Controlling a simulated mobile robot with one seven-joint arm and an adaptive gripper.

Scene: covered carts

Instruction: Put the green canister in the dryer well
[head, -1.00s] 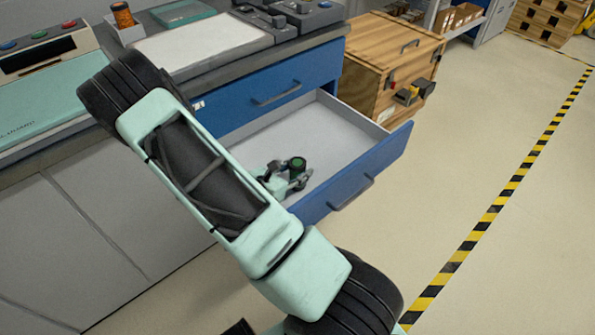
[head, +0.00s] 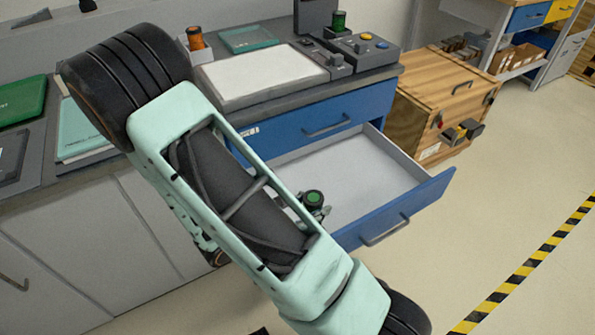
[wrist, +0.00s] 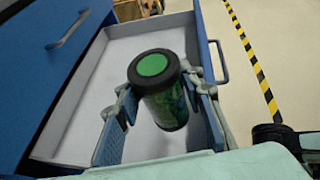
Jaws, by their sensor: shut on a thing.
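The green canister has a black lid with a green disc on top. It shows in the wrist view (wrist: 160,92) and, small, over the open drawer in the head view (head: 314,197). My gripper (wrist: 163,100) is shut on its sides, one finger on either side, and holds it close to upright. In the head view my gripper (head: 312,208) is partly hidden by my arm. Whether the canister touches the drawer floor cannot be told. I cannot identify the dryer well in either view.
The blue-fronted drawer (head: 395,222) stands pulled out below the counter. On the counter are a white plate (head: 262,75), an orange canister (head: 195,38), another green canister (head: 338,20) and a button panel (head: 362,45). A wooden crate (head: 440,90) stands right of the drawer. Floor at right is clear.

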